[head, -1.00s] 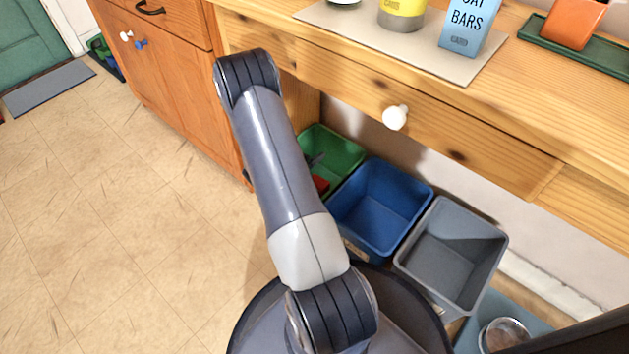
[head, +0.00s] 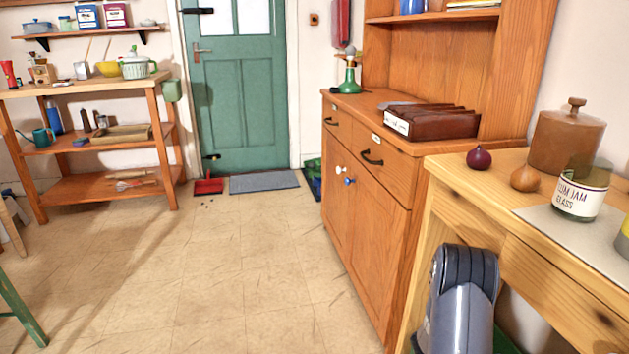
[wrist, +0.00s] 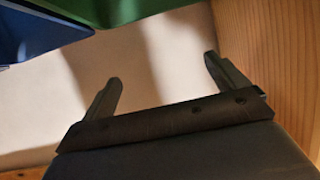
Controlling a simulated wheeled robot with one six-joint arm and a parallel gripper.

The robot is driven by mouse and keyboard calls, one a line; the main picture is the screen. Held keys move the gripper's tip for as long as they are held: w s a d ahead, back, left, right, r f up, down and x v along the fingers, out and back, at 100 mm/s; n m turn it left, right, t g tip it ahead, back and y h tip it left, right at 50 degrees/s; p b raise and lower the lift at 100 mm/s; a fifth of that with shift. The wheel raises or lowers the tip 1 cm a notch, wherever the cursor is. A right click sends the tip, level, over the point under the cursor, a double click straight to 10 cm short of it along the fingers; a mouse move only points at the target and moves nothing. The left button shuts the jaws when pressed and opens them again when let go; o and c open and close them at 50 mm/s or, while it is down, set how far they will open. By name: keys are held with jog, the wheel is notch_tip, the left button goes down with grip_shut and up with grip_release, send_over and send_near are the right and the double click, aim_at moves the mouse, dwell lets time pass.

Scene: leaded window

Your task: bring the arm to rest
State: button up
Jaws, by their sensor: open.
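My gripper (wrist: 162,84) shows in the wrist view with its two fingers spread wide apart and nothing between them. Beyond the fingers is a pale wall or floor surface, with a wooden panel (wrist: 265,50) close at the right. In the head view only a rounded grey and black part of my arm shows, at the lower right in front of the wooden worktop; my gripper is not visible there.
A green bin (wrist: 130,8) and a blue bin (wrist: 40,30) are at the top of the wrist view. In the head view the worktop (head: 470,172) bears a glass jar (head: 580,195), with an orange wooden cabinet (head: 370,215) beside it. The tiled floor (head: 220,270) is open at left.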

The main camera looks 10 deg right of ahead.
jog(key=shift+w+d+r+p, duration=0.15)
jog(key=shift+d+r+p, duration=0.6)
jog(key=shift+r, duration=0.1)
jog(key=shift+w+d+r+p, duration=0.15)
jog(key=shift+d+r+p, duration=0.6)
jog(key=shift+r, duration=0.1)
jog(key=shift+f, duration=0.1)
